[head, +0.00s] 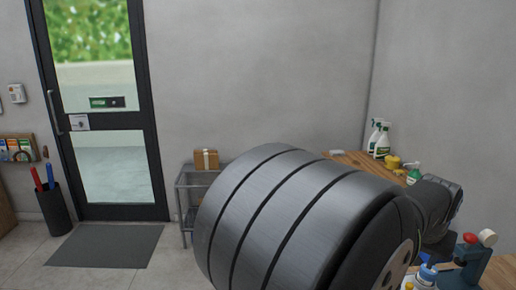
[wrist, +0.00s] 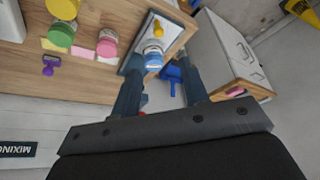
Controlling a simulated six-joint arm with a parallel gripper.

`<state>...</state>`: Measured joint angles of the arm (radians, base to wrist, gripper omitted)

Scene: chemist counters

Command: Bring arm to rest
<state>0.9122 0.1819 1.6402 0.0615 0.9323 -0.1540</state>
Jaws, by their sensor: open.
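My gripper (wrist: 161,62) shows in the wrist view with its two dark blue fingers apart and nothing held between them. A jar with a blue-and-white top (wrist: 153,55) on a pale tray (wrist: 136,63) shows beyond the gap between the fingers. I cannot tell how far the fingertips are from it. In the head view my large grey arm link fills the middle and hides much of the counter; I cannot make out the gripper there.
The wooden counter (wrist: 25,80) holds a green jar (wrist: 62,34), a pink jar (wrist: 107,43) and a purple stamp-like object (wrist: 50,65). A white cabinet (wrist: 222,55) stands right. Spray bottles (head: 381,145) stand by the wall. A small box (head: 206,159) sits on a cart.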

